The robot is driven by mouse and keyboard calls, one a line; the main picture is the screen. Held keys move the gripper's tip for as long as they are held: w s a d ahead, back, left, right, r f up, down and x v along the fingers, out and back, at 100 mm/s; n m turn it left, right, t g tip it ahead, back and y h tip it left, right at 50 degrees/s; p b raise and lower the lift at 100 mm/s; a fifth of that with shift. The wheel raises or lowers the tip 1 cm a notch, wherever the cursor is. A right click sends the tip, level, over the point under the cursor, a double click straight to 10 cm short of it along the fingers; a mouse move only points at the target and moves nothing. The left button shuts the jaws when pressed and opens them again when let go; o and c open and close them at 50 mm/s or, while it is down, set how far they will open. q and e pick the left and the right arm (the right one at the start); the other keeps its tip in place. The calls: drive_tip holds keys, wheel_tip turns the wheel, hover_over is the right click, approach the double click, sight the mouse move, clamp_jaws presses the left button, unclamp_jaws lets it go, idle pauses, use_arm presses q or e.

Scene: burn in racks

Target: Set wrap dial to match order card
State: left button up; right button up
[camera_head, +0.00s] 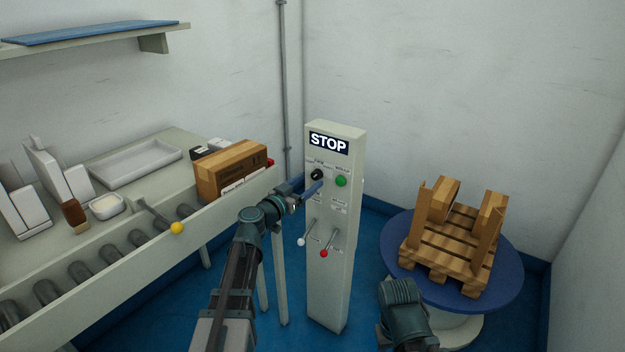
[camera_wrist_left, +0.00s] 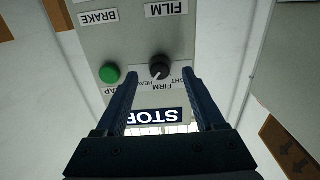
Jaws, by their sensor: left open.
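The black wrap dial (camera_head: 317,174) sits on the upper face of the grey control post, left of a green button (camera_head: 341,181). In the left wrist view, which is upside down, the dial (camera_wrist_left: 160,66) has a light pointer mark and labels around it, among them FIRM. My left gripper (camera_head: 315,187) is open in front of the post, just below the dial in the head view. Its fingertips (camera_wrist_left: 160,78) stand to either side of the dial in the wrist view; contact cannot be told. I cannot make out which card is the order card.
The post shows a STOP display (camera_head: 329,143) and two levers, white-tipped (camera_head: 302,242) and red-tipped (camera_head: 324,253). A roller conveyor with a cardboard box (camera_head: 231,170) stands left. A wooden pallet (camera_head: 447,250) rests on a blue turntable (camera_head: 398,225) at right, near my right arm.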

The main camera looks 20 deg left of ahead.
sight(314, 177)
use_arm(q)
drive_tip(key=shift+x, duration=1.6)
clamp_jaws()
